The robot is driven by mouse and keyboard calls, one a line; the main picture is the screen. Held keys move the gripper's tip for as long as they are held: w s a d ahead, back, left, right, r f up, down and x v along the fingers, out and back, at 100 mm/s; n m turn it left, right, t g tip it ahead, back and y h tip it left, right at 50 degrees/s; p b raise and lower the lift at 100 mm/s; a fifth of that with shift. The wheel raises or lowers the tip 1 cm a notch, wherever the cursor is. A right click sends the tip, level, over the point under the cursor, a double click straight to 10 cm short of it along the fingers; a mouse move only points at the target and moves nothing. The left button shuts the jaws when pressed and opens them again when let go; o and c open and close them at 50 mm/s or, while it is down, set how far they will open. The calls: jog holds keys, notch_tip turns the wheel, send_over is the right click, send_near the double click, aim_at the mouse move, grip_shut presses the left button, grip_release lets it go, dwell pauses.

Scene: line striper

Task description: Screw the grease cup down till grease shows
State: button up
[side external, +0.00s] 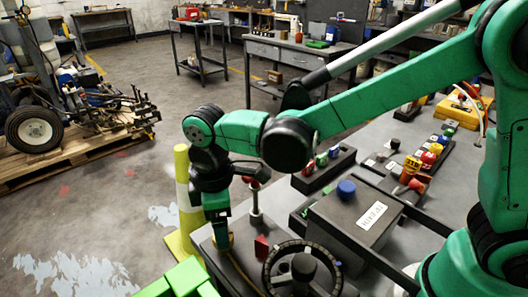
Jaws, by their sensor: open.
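My gripper (219,238) hangs from my green arm and points down at the left part of the grey bench (375,150). A small brass-coloured piece (231,239) shows right beside the fingertips, low on the bench fixture. It may be the grease cup, but it is small and partly hidden by my finger. I cannot tell whether the fingers touch it or stand around it. No grease can be made out there. The gripper is open, though the gap between its fingers is hard to see from this side.
A handwheel (269,277), a red-knobbed upright lever (255,207) and a red piece (262,247) stand close right of my gripper. A yellow-and-white post (182,190) stands left. The line striper (65,105) sits on a pallet.

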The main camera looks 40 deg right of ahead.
jog(key=shift+f, duration=1.9)
grip_shut()
